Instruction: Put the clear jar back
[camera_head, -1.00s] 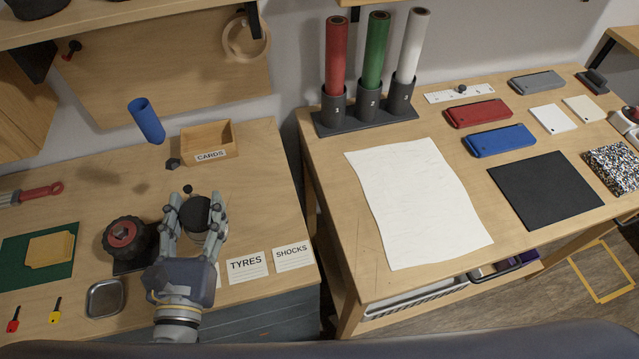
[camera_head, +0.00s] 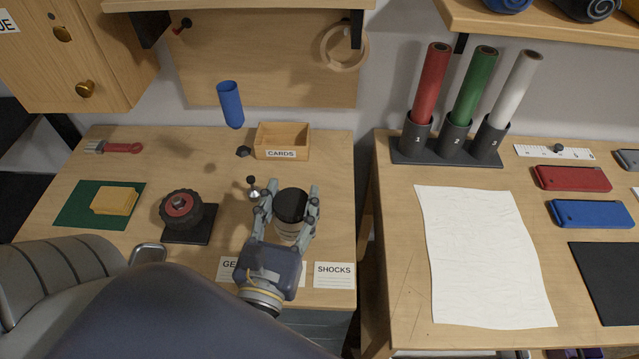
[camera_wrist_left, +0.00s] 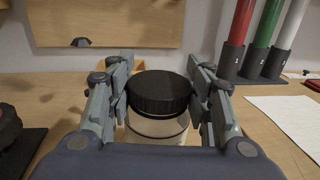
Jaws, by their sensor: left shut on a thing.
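The clear jar (camera_head: 290,231) has a black lid (camera_head: 291,205). It is upright over the left bench, near the label cards. In the left wrist view the jar (camera_wrist_left: 157,130) shows between the fingers, its clear body below the ribbed lid. My left gripper (camera_head: 288,194) is shut on the jar, one finger on each side. I cannot tell whether the jar's base touches the bench. My right gripper is not in view.
A small metal piece (camera_head: 254,190) stands just left of the jar. A wheel (camera_head: 181,209) on a black stand is further left. The CARDS box (camera_head: 282,137) stands behind. The SHOCKS card (camera_head: 334,275) lies in front. The right bench (camera_head: 395,300) is across a gap.

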